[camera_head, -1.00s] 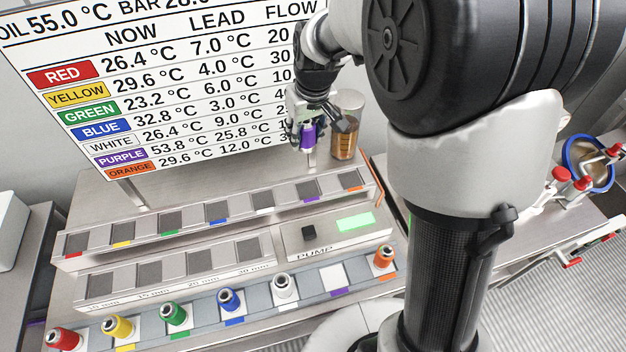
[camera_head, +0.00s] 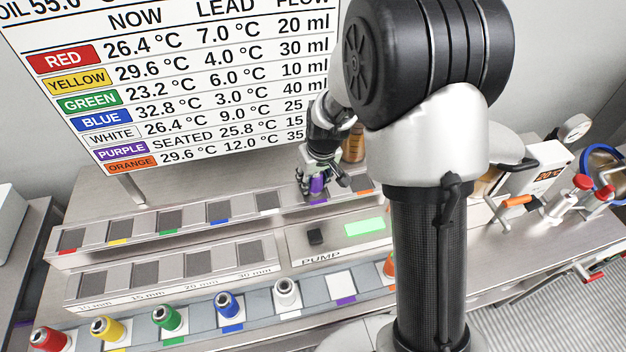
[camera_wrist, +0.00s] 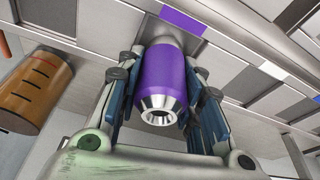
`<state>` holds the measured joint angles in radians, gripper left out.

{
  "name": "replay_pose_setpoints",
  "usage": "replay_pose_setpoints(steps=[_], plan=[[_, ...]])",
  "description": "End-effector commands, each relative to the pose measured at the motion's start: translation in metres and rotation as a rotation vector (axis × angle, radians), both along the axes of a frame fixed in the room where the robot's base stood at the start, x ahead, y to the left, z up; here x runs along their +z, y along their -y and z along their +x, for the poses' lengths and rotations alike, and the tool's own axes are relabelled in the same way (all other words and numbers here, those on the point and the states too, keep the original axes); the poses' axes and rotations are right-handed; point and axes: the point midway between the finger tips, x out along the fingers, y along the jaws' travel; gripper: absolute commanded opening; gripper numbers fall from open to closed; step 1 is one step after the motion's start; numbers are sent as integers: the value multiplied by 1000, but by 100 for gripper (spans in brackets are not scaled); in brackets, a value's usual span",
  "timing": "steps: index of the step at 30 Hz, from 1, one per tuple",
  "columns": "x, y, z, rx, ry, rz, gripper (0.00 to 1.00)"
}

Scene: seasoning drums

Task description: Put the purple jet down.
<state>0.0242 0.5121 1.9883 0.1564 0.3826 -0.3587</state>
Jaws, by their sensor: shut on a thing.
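The purple jet (camera_head: 318,186) is a purple cylinder with a silver nozzle end. My gripper (camera_head: 318,182) is shut on it at the upper row of dark square pads, at the place with the purple label (camera_head: 317,203). In the wrist view the jet (camera_wrist: 163,78) sits between the two fingers, its far end against the dark pad (camera_wrist: 188,28). The purple label (camera_wrist: 183,22) shows just beyond it. The board (camera_head: 180,90) reads SEATED on the purple row. My fingers hide the jet's sides in the head view.
Red, yellow, green, blue and white jets (camera_head: 286,293) stand along the front row; an orange one (camera_head: 389,266) is partly hidden by my arm. The purple-marked front spot (camera_head: 341,286) is empty. A brown-filled jar (camera_head: 354,145) stands close behind my gripper. The pump panel (camera_head: 340,233) lies in front.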

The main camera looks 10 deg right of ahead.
Motion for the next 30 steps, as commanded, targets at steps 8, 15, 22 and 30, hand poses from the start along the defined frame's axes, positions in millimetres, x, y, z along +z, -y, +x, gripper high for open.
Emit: replay_pose_setpoints(steps=[8, 15, 22, 30], plan=[[0, 0, 1, 0, 3, 0, 0], [-2, 0, 1, 0, 2, 0, 44], [-2, 0, 1, -1, 2, 1, 54], [1, 0, 1, -1, 2, 1, 54]])
